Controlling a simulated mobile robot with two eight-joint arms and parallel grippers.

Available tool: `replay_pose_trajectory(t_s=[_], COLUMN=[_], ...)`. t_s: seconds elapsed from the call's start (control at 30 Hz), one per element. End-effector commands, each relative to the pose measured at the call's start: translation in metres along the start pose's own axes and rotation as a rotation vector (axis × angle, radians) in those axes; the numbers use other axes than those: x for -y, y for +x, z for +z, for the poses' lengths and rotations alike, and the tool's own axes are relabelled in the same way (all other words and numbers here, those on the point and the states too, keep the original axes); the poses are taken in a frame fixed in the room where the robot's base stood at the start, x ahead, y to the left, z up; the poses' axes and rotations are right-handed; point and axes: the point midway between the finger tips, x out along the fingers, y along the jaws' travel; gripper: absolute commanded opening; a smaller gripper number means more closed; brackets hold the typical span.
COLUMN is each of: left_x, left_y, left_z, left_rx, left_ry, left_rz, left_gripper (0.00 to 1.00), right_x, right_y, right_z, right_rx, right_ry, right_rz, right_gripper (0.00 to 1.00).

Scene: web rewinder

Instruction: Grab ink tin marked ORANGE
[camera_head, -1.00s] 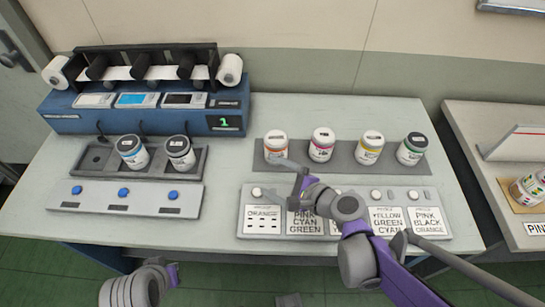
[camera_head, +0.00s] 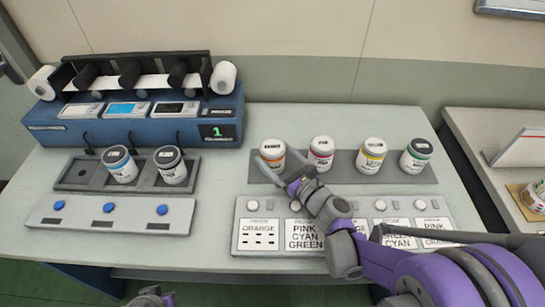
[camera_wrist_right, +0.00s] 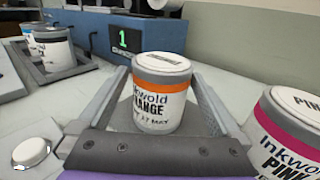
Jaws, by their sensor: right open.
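The ORANGE ink tin (camera_head: 272,152) is white with an orange band and a grey lid. It stands upright at the left end of the grey tin mat (camera_head: 340,176). My right gripper (camera_head: 284,163) is open, with its fingers reaching to the tin. In the right wrist view the tin (camera_wrist_right: 158,100) stands between the two open fingers, and its label ends in "RANGE". I cannot tell whether either finger touches it. My left gripper (camera_head: 152,299) shows only in part at the bottom edge of the head view, and its jaws cannot be made out.
The PINK tin (camera_head: 321,152) stands close to the right, with a yellow-banded tin (camera_head: 370,154) and a green-banded tin (camera_head: 416,155) beyond. A panel with proof cards (camera_head: 260,235) lies in front. Two tins sit in the left tray (camera_head: 75,174). The blue rewinder (camera_head: 60,128) stands behind.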

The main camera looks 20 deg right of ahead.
Motion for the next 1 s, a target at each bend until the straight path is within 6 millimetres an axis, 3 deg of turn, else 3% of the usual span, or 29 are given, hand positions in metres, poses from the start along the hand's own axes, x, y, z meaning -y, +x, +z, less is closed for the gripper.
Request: replay_pose_trajectory(t_s=[0.3, 0.57, 1.0], left_x=[0.0, 0.0, 0.0], left_y=[0.004, 0.004, 0.004], left_z=[0.002, 0.002, 0.002], left_rx=[0.001, 0.001, 0.001], left_ry=[0.0, 0.0, 0.0], left_rz=[0.0, 0.0, 0.0], left_gripper=[0.0, 0.0, 0.0], right_x=[0.002, 0.002, 0.002], right_y=[0.043, 0.048, 0.048], right_z=[-0.004, -0.004, -0.004], right_rx=[0.0, -0.001, -0.001], right_ry=[0.0, -0.001, -0.001], right_rz=[0.002, 0.0, 0.0], right_gripper=[1.0, 1.0, 0.23])
